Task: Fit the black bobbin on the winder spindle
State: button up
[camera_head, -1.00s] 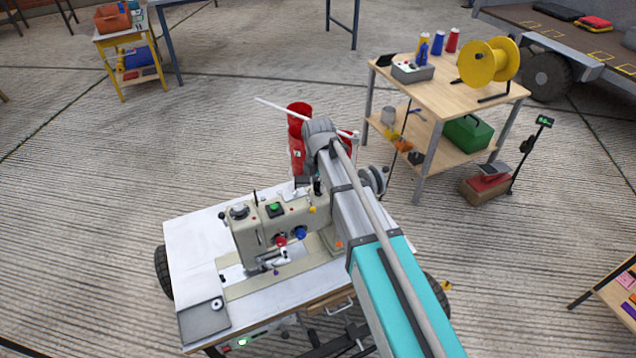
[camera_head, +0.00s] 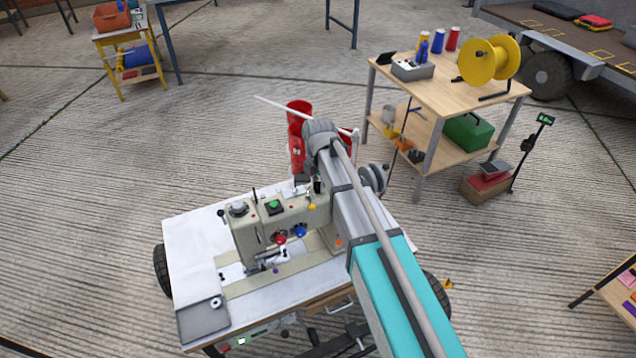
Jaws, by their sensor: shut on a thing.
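The cream sewing machine (camera_head: 250,236) stands on a white-topped table (camera_head: 190,250), with red and blue knobs and a green button on its front. My arm comes in from the bottom right and covers the machine's right end. Its grey wrist is above the machine. Only a small dark part of my gripper (camera_head: 303,181) shows beside the arm, low over the machine's top right. It is shut on a small black thing (camera_head: 318,186), which looks like the black bobbin, though it is mostly hidden. I cannot make out the winder spindle or whether the bobbin touches it.
A grey tray (camera_head: 195,322) with a small round metal piece is at the table's front left corner. Red containers (camera_head: 297,120) stand behind the machine. A wooden shelf cart (camera_head: 440,95) with a yellow reel (camera_head: 485,62) is at the back right. Open floor lies to the left.

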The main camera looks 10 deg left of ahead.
jog(key=shift+f+b, duration=0.4)
dwell(1.1)
jog(key=o, duration=0.8)
jog(key=shift+r, duration=0.25)
